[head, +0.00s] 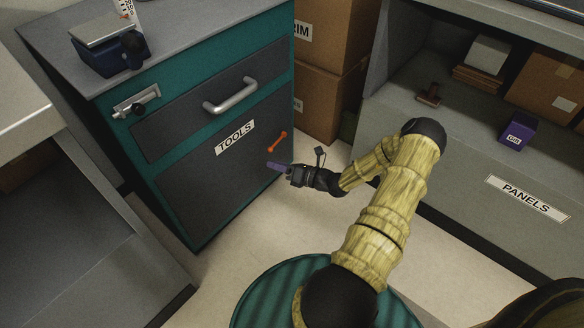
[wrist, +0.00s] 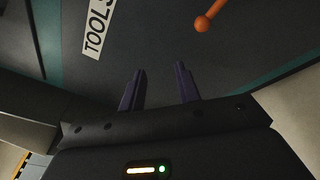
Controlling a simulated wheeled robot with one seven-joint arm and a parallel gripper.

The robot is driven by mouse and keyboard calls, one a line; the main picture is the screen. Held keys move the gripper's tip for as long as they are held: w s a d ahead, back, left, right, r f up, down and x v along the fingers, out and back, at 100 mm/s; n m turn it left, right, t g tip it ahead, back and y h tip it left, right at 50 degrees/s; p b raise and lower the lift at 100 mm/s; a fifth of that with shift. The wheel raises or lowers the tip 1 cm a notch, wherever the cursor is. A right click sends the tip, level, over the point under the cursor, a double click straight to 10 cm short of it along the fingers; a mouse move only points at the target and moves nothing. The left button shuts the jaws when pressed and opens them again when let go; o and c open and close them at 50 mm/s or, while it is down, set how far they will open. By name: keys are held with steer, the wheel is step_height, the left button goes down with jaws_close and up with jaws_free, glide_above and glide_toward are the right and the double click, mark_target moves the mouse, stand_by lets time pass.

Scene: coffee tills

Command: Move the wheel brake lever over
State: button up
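An orange lever with a round end (head: 277,142) sits on the dark lower front of the teal cabinet (head: 180,215), right of the TOOLS label; it looks like the wheel brake lever. It slants up to the right in the head view. In the wrist view its orange end (wrist: 203,24) shows at the top, right of the fingers. My gripper (head: 275,165) is just below the lever, close to the cabinet front. In the wrist view my gripper (wrist: 160,70) has its two purple fingers apart with nothing between them. It appears not to touch the lever.
A silver handle (head: 230,97) sticks out from the drawer above. A latch with a black knob (head: 137,105) is at the upper left. Cardboard boxes (head: 318,95) stand behind the cabinet's right edge. The PANELS shelf unit (head: 480,180) stands to the right. Bare floor lies between.

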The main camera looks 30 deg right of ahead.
steer(key=d+f+m+t+h, duration=0.2)
steer(key=d+m+t+h, duration=0.1)
steer(key=d+m, duration=0.2)
steer(key=shift+w+d+f, duration=0.2)
steer(key=shift+w+f, duration=0.1)
steer(key=shift+f, duration=0.1)
steer(key=shift+w+a+b, duration=0.1)
steer(key=shift+w+b, duration=0.05)
steer(key=shift+b, duration=0.2)
steer(key=b+x, duration=0.5)
steer(key=x, duration=0.2)
steer(key=shift+f, duration=0.35)
steer(key=shift+w+r, duration=0.2)
steer(key=shift+w, duration=0.2)
steer(key=shift+c, duration=0.4)
steer(key=c, duration=0.5)
